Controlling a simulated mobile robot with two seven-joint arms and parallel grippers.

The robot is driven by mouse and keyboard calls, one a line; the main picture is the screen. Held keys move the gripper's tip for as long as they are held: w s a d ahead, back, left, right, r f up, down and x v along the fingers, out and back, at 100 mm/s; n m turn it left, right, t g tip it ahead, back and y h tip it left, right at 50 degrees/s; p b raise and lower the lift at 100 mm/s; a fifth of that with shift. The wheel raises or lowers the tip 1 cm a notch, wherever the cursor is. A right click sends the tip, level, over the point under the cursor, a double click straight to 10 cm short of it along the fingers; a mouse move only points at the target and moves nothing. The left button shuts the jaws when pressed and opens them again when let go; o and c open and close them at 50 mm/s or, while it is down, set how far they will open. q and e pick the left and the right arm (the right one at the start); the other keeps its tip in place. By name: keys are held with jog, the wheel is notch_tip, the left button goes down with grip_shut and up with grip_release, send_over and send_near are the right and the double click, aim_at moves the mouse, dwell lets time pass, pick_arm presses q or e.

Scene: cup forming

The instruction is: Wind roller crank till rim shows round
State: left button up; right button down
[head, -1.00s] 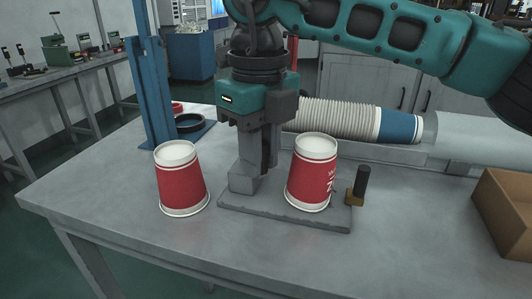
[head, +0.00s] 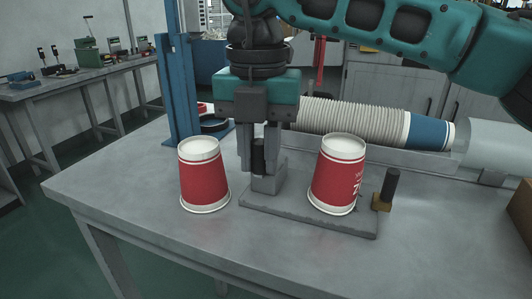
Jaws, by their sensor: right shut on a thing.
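A red and white paper cup (head: 335,180) stands upside down on the grey base plate (head: 300,215), its white rim at the bottom. A grey block (head: 269,182) stands at the plate's left end. My right gripper (head: 259,165) comes down from above, shut on a dark upright handle (head: 258,155) just above and behind this block. The handle looks like the crank's grip; the fingers hide its sides, and any arm under it is unclear. My left gripper is out of view.
A second red cup (head: 204,178) stands upside down left of the plate. A black peg on a brass foot (head: 382,203) sits at the plate's right end. A blue post (head: 180,90) and a stack of cups in a trough (head: 350,118) are behind. The table's front is clear.

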jog(key=shift+a+m, duration=0.3)
jog(key=shift+m, duration=0.4)
jog(key=shift+w, duration=0.1)
jog(key=c, duration=1)
grip_release()
jog(key=shift+o, duration=0.2)
jog(key=shift+r, duration=0.1)
notch_tip(320, 180, up, 12)
jog(key=p, duration=0.2)
jog(key=shift+p, duration=0.3)
jog(key=shift+r, duration=0.35)
